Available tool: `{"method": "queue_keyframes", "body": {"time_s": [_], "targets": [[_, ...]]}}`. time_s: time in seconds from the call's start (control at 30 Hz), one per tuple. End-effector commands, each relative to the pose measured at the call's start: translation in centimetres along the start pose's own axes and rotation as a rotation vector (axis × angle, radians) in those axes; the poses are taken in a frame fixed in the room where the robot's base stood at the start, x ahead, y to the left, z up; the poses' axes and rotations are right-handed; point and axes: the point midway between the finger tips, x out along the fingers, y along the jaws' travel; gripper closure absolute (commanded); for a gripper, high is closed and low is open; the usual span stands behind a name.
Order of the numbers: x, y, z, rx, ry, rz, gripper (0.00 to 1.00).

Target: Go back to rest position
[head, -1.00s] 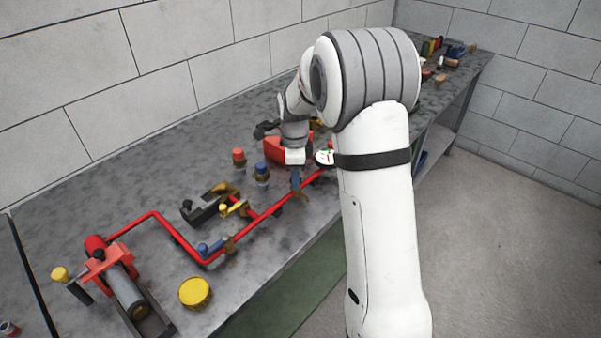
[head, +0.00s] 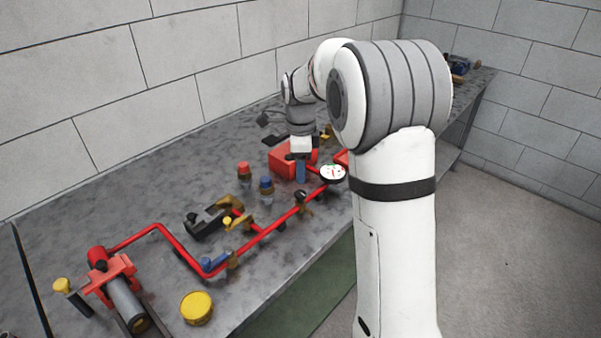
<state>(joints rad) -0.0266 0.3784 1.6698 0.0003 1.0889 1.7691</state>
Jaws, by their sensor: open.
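My gripper (head: 300,168) is at the end of my white and grey arm, above the workbench by the red box-shaped part of the pumpset (head: 284,162). It points down and looks empty; its fingers are small and partly hidden in this view. A round white gauge (head: 333,173) sits on the red pipe (head: 268,232) just right of my gripper. I cannot tell whether the gripper touches anything below it.
On the grey bench (head: 110,205) stand a red-capped fitting (head: 244,170), a blue-capped fitting (head: 266,185), a yellow round cap (head: 197,307) and a red clamp holding a grey cylinder (head: 112,278). A block wall runs behind. The floor at right is clear.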

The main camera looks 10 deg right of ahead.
Motion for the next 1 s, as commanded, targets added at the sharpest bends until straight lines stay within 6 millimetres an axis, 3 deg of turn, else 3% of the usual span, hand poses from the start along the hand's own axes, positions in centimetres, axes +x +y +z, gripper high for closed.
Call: {"method": "queue_keyframes", "body": {"time_s": [0.3, 0.37, 0.47, 0.7, 1.0], "targets": [[0.0, 0.0, 0.0, 0.000, 0.000, 0.001, 0.48], [-0.6, 0.8, -0.2, -0.044, -0.001, -0.008, 0.48], [-2.2, 3.1, -0.8, -0.190, -0.003, -0.031, 0.48], [-5.3, 11.7, -2.9, -0.713, 0.019, -0.103, 0.48], [-5.3, 22.6, -5.3, -1.361, 0.104, -0.182, 0.48]]}}
